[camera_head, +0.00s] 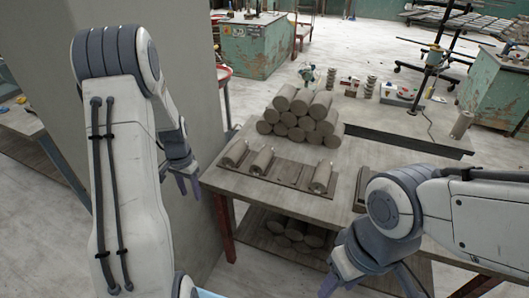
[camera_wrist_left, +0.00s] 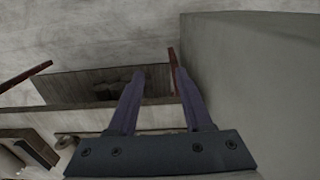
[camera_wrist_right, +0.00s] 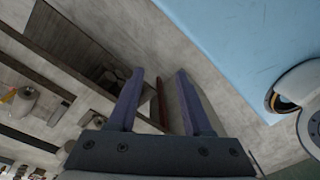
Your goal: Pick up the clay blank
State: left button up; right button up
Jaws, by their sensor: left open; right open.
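Several grey-brown clay cylinders lie in a stacked pile (camera_head: 300,118) on the table. I cannot tell which one the task means. My left gripper (camera_head: 187,188) is open and empty, left of the table beside the grey pillar; its fingers also show in the left wrist view (camera_wrist_left: 157,85). My right gripper (camera_head: 375,288) is open at the table's near side, partly hidden by its arm; the right wrist view (camera_wrist_right: 158,88) shows it empty.
The wooden table (camera_head: 220,180) has a lower shelf with more cylinders (camera_head: 295,236). A grey pillar (camera_head: 195,60) stands close to my left arm. A dark slot (camera_head: 410,141), small tools and an upright cylinder (camera_head: 462,124) are at the table's back right.

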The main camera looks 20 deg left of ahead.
aim_at(230, 158)
jog(key=z, duration=0.05)
jog(key=i, duration=1)
jog(key=u, duration=0.05)
